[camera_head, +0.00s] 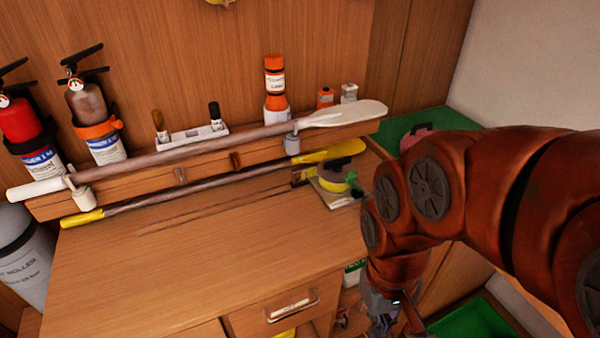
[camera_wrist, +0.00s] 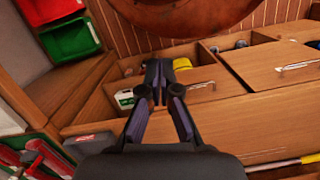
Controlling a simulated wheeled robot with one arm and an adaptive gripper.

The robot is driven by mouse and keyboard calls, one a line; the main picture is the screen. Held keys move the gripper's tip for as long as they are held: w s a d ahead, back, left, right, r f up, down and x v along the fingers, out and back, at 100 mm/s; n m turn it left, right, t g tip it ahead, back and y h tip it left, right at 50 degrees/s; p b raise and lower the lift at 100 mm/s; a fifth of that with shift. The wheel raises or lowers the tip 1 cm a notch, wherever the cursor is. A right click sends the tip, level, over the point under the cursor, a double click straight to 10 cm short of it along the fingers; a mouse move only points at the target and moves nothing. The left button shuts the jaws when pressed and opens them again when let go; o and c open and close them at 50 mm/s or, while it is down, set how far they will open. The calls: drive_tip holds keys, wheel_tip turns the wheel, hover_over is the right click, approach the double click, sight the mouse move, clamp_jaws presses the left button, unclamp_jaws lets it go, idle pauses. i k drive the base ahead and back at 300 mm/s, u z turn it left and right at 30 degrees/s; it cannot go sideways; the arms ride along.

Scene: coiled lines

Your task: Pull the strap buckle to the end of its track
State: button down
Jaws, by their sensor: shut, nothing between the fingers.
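I cannot clearly make out a strap buckle or its track in either view. An orange band (camera_head: 97,128) goes around the brown fire extinguisher at the left of the head view; I cannot tell whether it is the strap. Thin dark grooves (camera_head: 205,208) run along the back of the wooden bench top. My gripper (camera_wrist: 160,68) is shut and empty in the wrist view, its fingertips close together in front of open cabinet compartments. In the head view it is low at the bottom right, partly cut off by the frame, beyond the bench's right side.
A wooden bench (camera_head: 150,275) with a drawer handle (camera_head: 292,306) fills the front. Two paddles, one white-bladed (camera_head: 345,112) and one yellow-bladed (camera_head: 330,152), lie along the back. A red extinguisher (camera_head: 20,122) stands left. Green (camera_wrist: 56,10) and red bins show in the wrist view.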

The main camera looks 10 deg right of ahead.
sight(302, 179)
drive_tip(key=k, duration=0.5)
drive_tip(key=u, duration=0.3)
drive_tip(key=i, duration=0.75)
drive_tip(key=u, duration=0.95)
drive_tip(key=i, duration=0.25)
drive_tip(key=u, duration=0.25)
